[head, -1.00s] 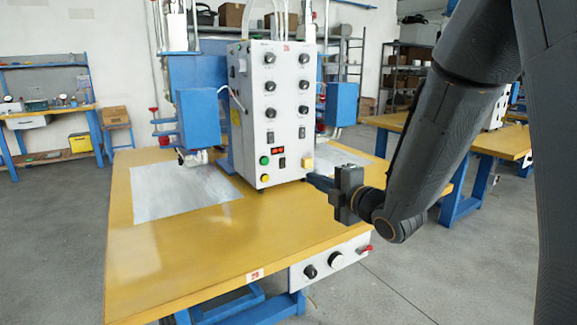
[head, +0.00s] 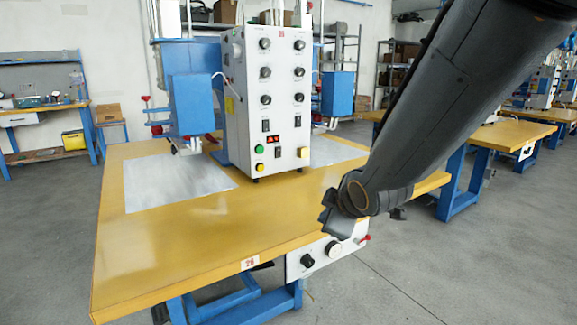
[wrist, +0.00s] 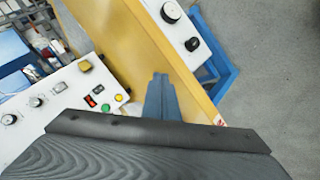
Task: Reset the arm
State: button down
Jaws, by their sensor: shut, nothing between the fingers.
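My gripper (wrist: 160,78) shows in the wrist view as two blue-grey fingers pressed together, with nothing between them. They point over the yellow table (wrist: 130,40), apart from the white control box (wrist: 75,95). In the head view my arm reaches down from the upper right, its wrist over the table's right front part. The fingers cannot be made out in that view. The yellow table (head: 180,240) carries the white control box (head: 268,100) of the welding machine.
Blue welding heads (head: 192,105) flank the control box above a grey plate (head: 180,182). A knob panel (head: 325,257) hangs under the table's front edge. More yellow tables (head: 510,135) stand at right. The grey floor (head: 430,260) at front right is clear.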

jog(key=s+f+m+g+h+b, duration=0.1)
jog(key=s+f+m+g+b, duration=0.3)
jog(key=s, duration=0.9)
jog(key=s+f+m+g+h+b, duration=0.1)
jog(key=s+f+m+g, duration=0.35)
jog(key=s, duration=0.85)
jog(key=d+r+m+p, duration=0.5)
jog(key=d+r+p, duration=0.5)
jog(key=p, duration=1.1)
jog(key=shift+d+r+g+h, duration=0.15)
jog(key=shift+r+g+h, duration=0.25)
jog(key=shift+r, duration=1.8)
jog(key=shift+m, duration=0.25)
